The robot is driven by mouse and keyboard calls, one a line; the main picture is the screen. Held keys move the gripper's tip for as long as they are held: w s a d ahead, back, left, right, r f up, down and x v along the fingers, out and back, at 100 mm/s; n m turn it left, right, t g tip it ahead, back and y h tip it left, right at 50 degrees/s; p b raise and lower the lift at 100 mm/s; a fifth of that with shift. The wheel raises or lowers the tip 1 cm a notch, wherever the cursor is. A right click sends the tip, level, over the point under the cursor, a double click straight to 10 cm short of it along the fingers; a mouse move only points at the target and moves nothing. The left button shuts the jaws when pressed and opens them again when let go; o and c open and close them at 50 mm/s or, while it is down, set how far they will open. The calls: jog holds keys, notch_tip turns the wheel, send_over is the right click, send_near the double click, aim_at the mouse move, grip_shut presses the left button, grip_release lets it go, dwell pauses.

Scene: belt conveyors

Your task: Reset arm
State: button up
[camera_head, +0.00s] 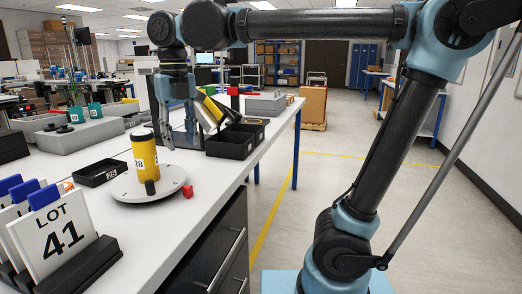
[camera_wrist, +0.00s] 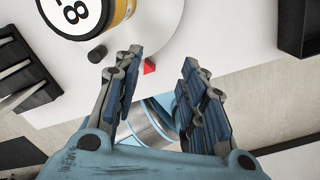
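My gripper (camera_head: 180,138) hangs from my arm above the white bench, just behind and right of a yellow cylinder in the head view. In the wrist view my gripper (camera_wrist: 155,72) has its fingers spread apart with nothing held between them. The yellow cylinder (camera_head: 145,158) is labelled 28 and stands upright on a round white plate (camera_head: 122,188). Part of the cylinder shows at the wrist view's top (camera_wrist: 122,10). My arm is bent, its long links reaching across the top and right of the head view.
A small black piece (camera_head: 150,188) and a red block (camera_head: 187,191) lie by the plate's front edge. A black tray (camera_head: 100,173) is left; black bins (camera_head: 228,146) stand right. LOT 41 cards (camera_head: 58,235) stand nearest. Open floor lies right of the bench.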

jog(key=w+d+f+m, duration=0.1)
jog(key=w+d+m, duration=0.1)
jog(key=d+m, duration=0.1)
jog(key=w+d+f+m, duration=0.2)
jog(key=w+d+m, duration=0.1)
jog(key=d, duration=0.1)
jog(key=w+d+f+m, duration=0.2)
jog(key=w+d+m, duration=0.1)
jog(key=m, duration=0.1)
jog(key=shift+d+f, duration=0.2)
jog(key=shift+f, duration=0.05)
jog(key=w+d+f+m, duration=0.4)
jog(key=d+f+m, duration=0.3)
jog(key=d+m, duration=0.55)
jog(key=s+d+f+m+t, duration=0.1)
jog(key=s+d+f+m, duration=0.1)
jog(key=d+f+m, duration=0.6)
jog(key=s+d+f+m+t, duration=0.1)
jog(key=s+d+f+m, duration=0.2)
jog(key=d+f+m, duration=0.5)
jog(key=d+m, duration=0.1)
jog(key=m, duration=0.4)
jog(key=shift+s+d+f, duration=0.2)
jog(key=shift+d+f, duration=0.05)
jog(key=shift+f, duration=0.05)
jog(key=shift+c, duration=0.6)
jog(key=shift+s, duration=0.15)
